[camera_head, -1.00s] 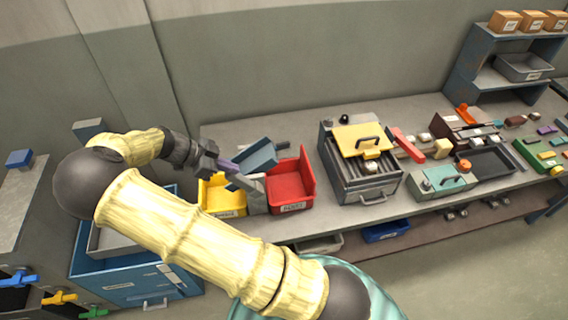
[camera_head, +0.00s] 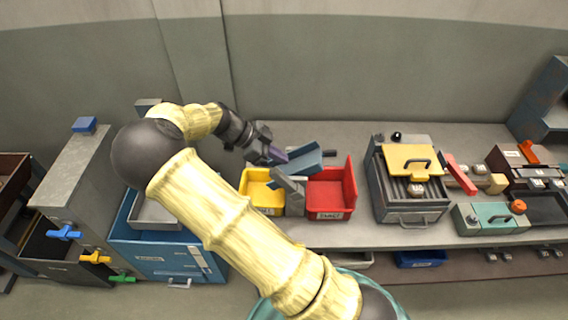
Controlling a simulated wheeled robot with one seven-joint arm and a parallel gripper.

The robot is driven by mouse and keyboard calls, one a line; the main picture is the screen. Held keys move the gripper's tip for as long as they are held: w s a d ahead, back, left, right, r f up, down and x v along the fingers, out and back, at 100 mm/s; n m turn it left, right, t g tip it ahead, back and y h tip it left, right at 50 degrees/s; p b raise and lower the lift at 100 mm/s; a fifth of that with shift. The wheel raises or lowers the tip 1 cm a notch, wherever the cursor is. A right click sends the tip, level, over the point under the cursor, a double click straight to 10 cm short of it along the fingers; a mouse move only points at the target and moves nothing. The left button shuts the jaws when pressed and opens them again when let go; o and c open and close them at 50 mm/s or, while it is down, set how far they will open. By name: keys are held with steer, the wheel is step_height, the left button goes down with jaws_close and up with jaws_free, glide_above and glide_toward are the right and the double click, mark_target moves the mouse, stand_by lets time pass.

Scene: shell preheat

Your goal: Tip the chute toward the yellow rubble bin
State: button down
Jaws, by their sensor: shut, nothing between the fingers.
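The chute (camera_head: 304,161) is a blue-grey trough on a grey support (camera_head: 289,188) between two bins. In the picture it slants, with its right end higher and its left end lower. The yellow rubble bin (camera_head: 263,207) stands left of the support, and a red bin (camera_head: 331,204) stands right of it. My gripper (camera_head: 275,156) is shut and empty at the chute's left end, above the back of the yellow bin. A purple piece shows at the fingertips. I cannot tell whether the gripper touches the chute.
A grill-like heater (camera_head: 408,207) with a yellow plate (camera_head: 410,158) stands right of the bins. A teal box (camera_head: 492,217) is further right on the grey bench (camera_head: 350,234). A blue cabinet (camera_head: 165,262) stands at the left. My arm crosses the foreground and hides part of the bench.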

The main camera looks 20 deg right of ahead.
steer(key=b+v, duration=0.2)
steer(key=v, duration=0.5)
steer(key=shift+w+a+f, duration=0.2)
steer(key=shift+a, duration=0.15)
steer(key=d+n, duration=0.1)
steer(key=s+d+f+y, duration=0.1)
steer(key=s+d+f+n+y, duration=0.1)
steer(key=d, duration=0.1)
steer(key=shift+f+n, duration=0.25)
steer(key=shift+n, duration=0.05)
steer(key=s+d+n+t+y+b, duration=0.1)
steer(key=s+n+t+y, duration=0.4)
steer(key=s+n, duration=1.1)
steer(key=f+n+y, duration=0.1)
steer(key=n+y, duration=0.1)
steer(key=shift+d+n, duration=0.3)
steer(key=shift+d, duration=0.05)
